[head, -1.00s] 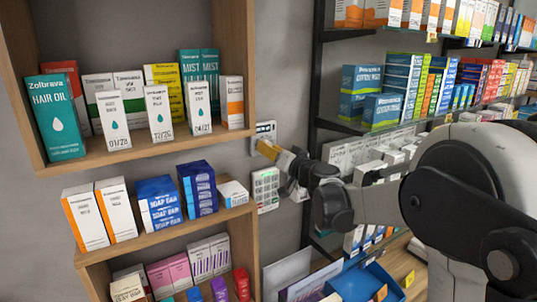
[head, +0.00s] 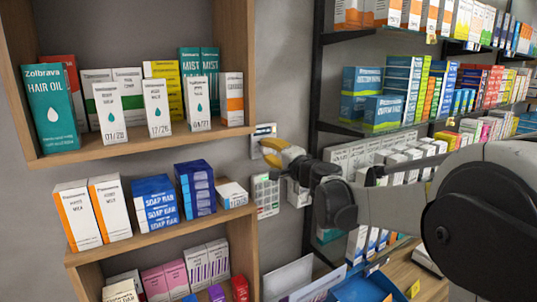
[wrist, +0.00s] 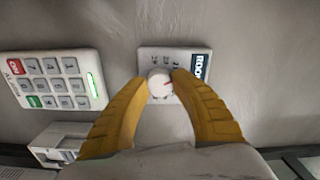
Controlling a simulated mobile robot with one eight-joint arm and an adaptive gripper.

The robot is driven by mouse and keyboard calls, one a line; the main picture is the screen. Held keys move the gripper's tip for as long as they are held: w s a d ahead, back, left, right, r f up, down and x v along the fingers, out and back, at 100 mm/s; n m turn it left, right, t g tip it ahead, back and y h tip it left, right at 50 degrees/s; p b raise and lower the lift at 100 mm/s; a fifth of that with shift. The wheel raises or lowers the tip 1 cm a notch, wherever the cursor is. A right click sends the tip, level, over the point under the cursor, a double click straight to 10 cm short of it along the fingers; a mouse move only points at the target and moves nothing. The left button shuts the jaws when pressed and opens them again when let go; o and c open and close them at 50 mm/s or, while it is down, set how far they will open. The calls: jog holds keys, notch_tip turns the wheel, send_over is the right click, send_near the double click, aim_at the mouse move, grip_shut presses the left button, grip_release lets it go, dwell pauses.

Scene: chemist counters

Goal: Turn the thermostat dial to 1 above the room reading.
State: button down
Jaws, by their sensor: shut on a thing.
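The thermostat (head: 264,130) is a pale panel on the grey wall, right of the wooden shelves in the head view. In the wrist view the thermostat panel (wrist: 150,53) shows a dark strip lettered "ROO", partly cut off by a finger, and small marks above the dial. The room reading's number cannot be read.
A keypad (wrist: 58,80) with a red and a green key is on the wall beside the thermostat; it also shows below it in the head view (head: 265,195). Wooden shelves (head: 150,146) with boxes stand left, and dark shelving with many boxes (head: 400,90) stands right.

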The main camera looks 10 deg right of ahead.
jog(key=shift+m, duration=1)
jog(key=c, duration=1)
grip_release()
jog(key=shift+a, duration=0.1)
jog(key=v, duration=1.2)
